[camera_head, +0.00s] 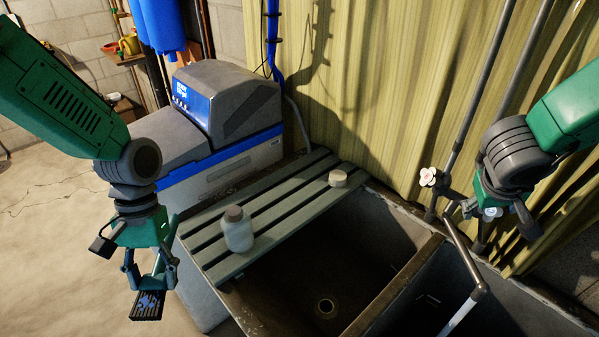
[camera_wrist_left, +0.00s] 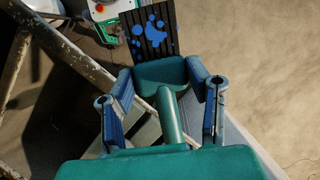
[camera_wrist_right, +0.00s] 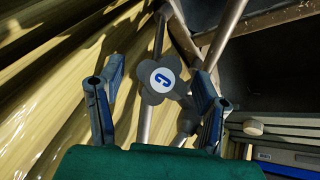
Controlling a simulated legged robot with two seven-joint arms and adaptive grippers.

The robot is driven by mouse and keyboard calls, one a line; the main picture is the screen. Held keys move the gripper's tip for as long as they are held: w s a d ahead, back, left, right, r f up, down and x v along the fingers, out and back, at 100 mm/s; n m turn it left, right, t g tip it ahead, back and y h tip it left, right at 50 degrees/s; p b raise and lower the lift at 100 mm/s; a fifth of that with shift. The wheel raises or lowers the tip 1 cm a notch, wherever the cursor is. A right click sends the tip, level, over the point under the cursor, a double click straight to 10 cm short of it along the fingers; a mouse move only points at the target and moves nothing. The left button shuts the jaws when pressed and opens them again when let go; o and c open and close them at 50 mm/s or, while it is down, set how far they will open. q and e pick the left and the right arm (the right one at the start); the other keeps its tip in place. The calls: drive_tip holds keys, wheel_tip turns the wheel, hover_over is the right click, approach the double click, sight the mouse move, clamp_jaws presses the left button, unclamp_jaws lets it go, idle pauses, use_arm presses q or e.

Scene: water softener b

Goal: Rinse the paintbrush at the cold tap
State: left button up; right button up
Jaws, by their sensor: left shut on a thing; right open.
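My left gripper (camera_head: 150,277) is shut on the paintbrush and holds it outside the sink, left of the slatted board. The paintbrush's dark head with blue paint spots (camera_head: 148,304) points down; it also shows in the left wrist view (camera_wrist_left: 148,32), with its teal handle between the fingers. My right gripper (camera_head: 496,214) is open at the cold tap knob (camera_head: 490,213). In the right wrist view, this grey knob with a blue C on a white disc (camera_wrist_right: 163,80) lies between the spread fingers. A pale streak like running water (camera_head: 458,317) falls from the spout (camera_head: 464,252).
The other tap knob (camera_head: 428,176) is left of my right gripper. A slatted board (camera_head: 285,203) across the sink (camera_head: 385,218) carries a white bottle (camera_head: 238,234) and a small round piece (camera_head: 338,178). The water softener (camera_head: 215,125) stands behind. The left basin is empty.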

use_arm(q)
drive_tip(key=shift+f, duration=0.1)
use_arm(e)
drive_tip(key=shift+w+d+f, duration=0.1)
drive_tip(key=shift+d+f, duration=0.2)
drive_tip(key=shift+f, duration=0.2)
drive_tip(key=shift+a, duration=0.1)
use_arm(q)
drive_tip(key=shift+a, duration=0.15)
use_arm(e)
drive_tip(key=shift+a, duration=0.1)
